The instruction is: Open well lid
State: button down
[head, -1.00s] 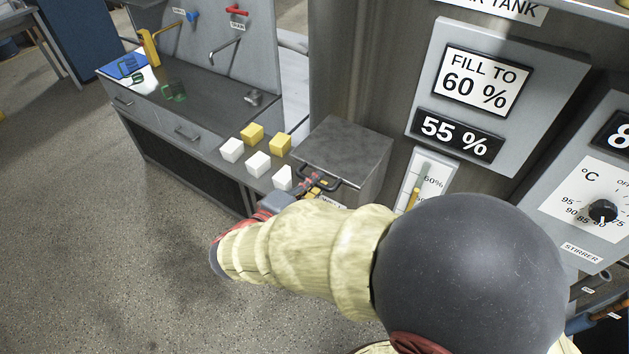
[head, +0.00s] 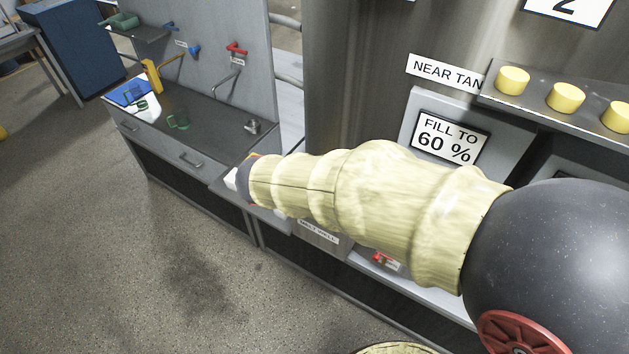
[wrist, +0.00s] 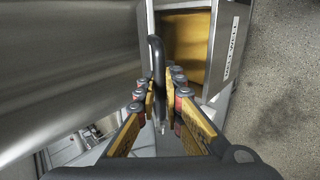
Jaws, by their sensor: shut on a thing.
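The melt well (wrist: 228,50) is a grey metal box at the top right of the wrist view. Its top is open, and a yellow-brown interior shows. My gripper (wrist: 163,92) is shut on the black lid handle (wrist: 155,55), a curved bar between the fingers. The lid plate itself I cannot make out clearly. In the head view my sleeved arm hides the lid, handle and gripper; only the well's front label (head: 318,232) shows below the arm.
The near tank (head: 365,50) rises behind the well; its metal wall (wrist: 60,60) fills the wrist view's left. A bench (head: 195,115) with taps stands left of the well. A shelf with yellow cylinders (head: 565,97) is at the upper right. The floor (head: 140,240) in front is clear.

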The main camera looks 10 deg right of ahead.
jog(key=w+d+r+g+y+p, duration=0.2)
jog(key=w+d+r+p, duration=0.7)
jog(key=p, duration=0.6)
jog(key=shift+w+r+g+y, duration=0.3)
jog(key=shift+w+r+g, duration=0.3)
jog(key=shift+w+r, duration=0.65)
jog(key=shift+w+f, duration=0.2)
jog(key=shift+w, duration=0.05)
jog(key=c, duration=2)
grip_release()
jog(key=shift+s+f, duration=0.1)
jog(key=shift+o, duration=0.2)
jog(key=v, duration=1.2)
